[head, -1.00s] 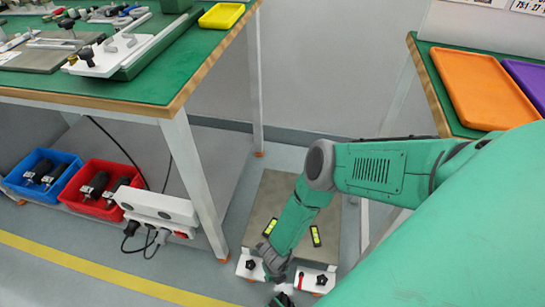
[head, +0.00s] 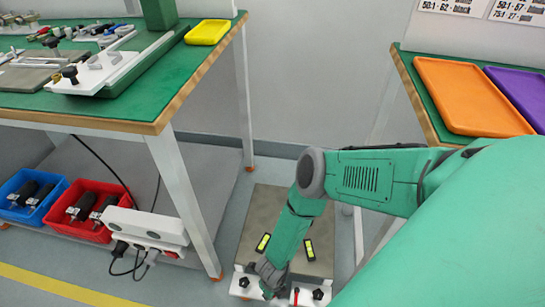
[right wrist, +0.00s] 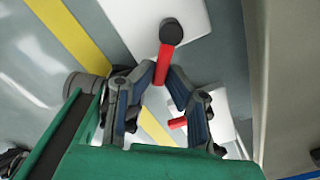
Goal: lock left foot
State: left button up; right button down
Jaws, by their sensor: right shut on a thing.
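A grey plate (head: 268,215) lies on the floor. Two white feet sit at its near edge: the left foot (head: 240,283) and the right foot (head: 318,303), each with a black star knob. My right gripper (head: 268,287) is down at the left foot and hides part of it. In the right wrist view my right gripper (right wrist: 163,76) has its fingertips closed on a red lever (right wrist: 165,64) with a black end, over a white foot. Another red lever (right wrist: 177,123) shows beyond the fingers. My left gripper is out of view.
Two yellow-green levels (head: 263,243) lie on the plate. A green-topped workbench (head: 100,107) stands at left, with red (head: 95,228) and blue bins and a white power strip (head: 145,226) below. Another bench with an orange tray (head: 470,95) is at right.

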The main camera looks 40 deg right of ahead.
jog(key=c, duration=1.6)
grip_release()
jog(key=shift+r, duration=0.1)
notch_tip(320, 180, up, 12)
